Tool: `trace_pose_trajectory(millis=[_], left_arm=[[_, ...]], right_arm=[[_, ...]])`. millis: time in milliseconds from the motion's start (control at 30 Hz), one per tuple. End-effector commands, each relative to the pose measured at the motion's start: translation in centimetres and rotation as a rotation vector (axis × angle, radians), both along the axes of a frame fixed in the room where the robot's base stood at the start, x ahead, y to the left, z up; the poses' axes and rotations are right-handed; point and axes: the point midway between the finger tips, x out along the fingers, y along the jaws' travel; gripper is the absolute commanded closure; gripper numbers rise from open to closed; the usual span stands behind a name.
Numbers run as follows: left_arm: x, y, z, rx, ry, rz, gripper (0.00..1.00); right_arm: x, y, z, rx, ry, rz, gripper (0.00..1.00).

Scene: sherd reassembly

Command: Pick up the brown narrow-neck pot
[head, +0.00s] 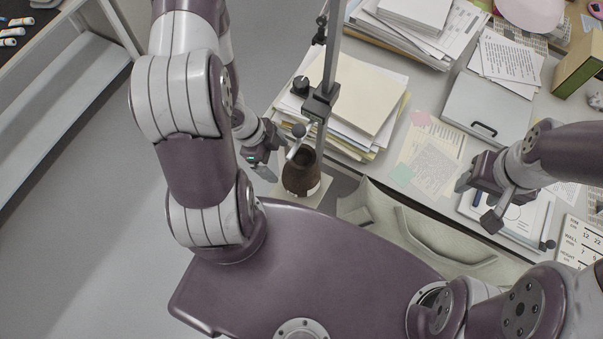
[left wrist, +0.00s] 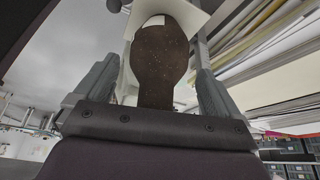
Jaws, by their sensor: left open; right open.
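The brown narrow-neck pot (head: 301,174) stands upright on a pale base plate (head: 320,189) below a metal post, near the desk's left end. A small white patch shows low on its side. My left gripper (head: 281,157) is open beside the pot's neck, on its left. In the left wrist view the pot (left wrist: 160,62) lies between the two spread fingers (left wrist: 155,88), neck toward the palm, with gaps on both sides. My right gripper (head: 477,201) is open and empty above papers at the desk's front right.
The metal post (head: 326,80) with a clamp and black knobs rises close beside the pot. A paper stack (head: 362,95) lies right behind it. A grey box file (head: 487,107) and more papers cover the desk. Floor is clear at left.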

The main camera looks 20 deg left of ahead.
Motion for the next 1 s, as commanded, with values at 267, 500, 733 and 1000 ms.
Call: trace_pose_trajectory(millis=[267,500,733,1000], left_arm=[[1.0,-4.5,0.3,0.002,0.0,-0.006,0.03],[1.3,-5.8,-1.0,0.003,0.001,0.002,0.03],[1.3,-5.8,-1.0,0.003,0.001,0.002,0.36],[1.3,-5.8,-1.0,0.002,0.0,0.001,1.0]], right_arm=[[0.0,0.0,0.6,0.0,0.0,0.0,0.44],[0.0,0.0,0.8,0.0,0.0,0.0,0.44],[0.0,0.0,0.8,0.0,0.0,0.0,0.44],[0.0,0.0,0.8,0.0,0.0,0.0,0.44]])
